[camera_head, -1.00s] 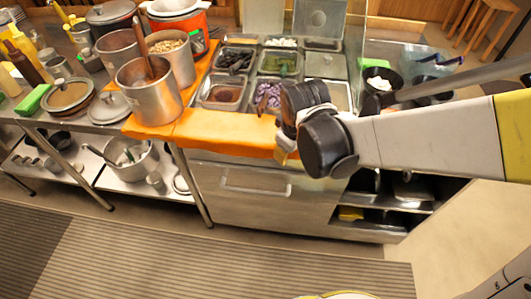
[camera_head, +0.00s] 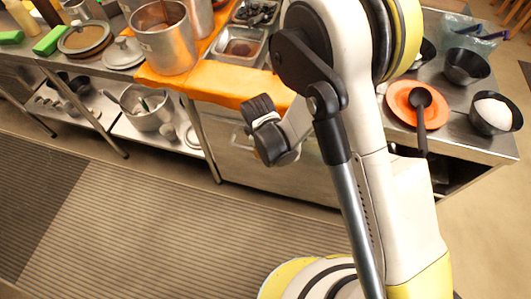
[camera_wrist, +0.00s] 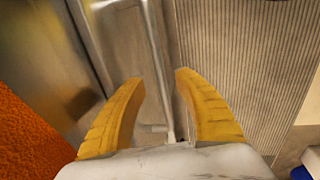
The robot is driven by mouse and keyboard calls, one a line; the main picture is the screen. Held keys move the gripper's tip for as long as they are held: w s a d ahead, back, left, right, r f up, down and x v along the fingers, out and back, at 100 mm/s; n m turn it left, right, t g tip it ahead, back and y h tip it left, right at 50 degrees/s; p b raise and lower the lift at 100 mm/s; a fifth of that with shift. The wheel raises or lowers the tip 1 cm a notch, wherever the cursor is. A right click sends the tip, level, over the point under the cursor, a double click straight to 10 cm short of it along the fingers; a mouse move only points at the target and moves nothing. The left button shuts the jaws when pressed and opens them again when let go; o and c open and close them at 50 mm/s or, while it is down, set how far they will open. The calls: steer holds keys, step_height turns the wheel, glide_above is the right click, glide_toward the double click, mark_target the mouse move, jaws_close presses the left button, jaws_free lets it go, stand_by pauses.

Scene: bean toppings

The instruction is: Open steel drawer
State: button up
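The steel drawer (camera_head: 222,140) is in the front of the counter, under the orange cloth. It looks shut, with its front in line with the counter. Its bar handle (camera_wrist: 155,45) shows in the wrist view, running from the top down between my finger tips. In the head view my arm covers much of the handle. My gripper (camera_wrist: 160,77) is open, with its two yellow fingers spread on either side of the handle. I cannot tell whether either finger touches it. In the head view the fingers are hidden and only the dark wrist end shows near the drawer.
Orange cloth (camera_head: 215,82) hangs over the counter edge above the drawer. A steel pot (camera_head: 165,40) stands on it at left. An orange plate with a black spoon (camera_head: 420,110) and black bowls are on the counter at right. The striped floor mat (camera_head: 180,220) is clear.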

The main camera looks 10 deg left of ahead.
steer(key=f, duration=0.2)
steer(key=f+b, duration=0.1)
steer(key=f, duration=0.1)
steer(key=shift+w, duration=0.4)
jaws_close()
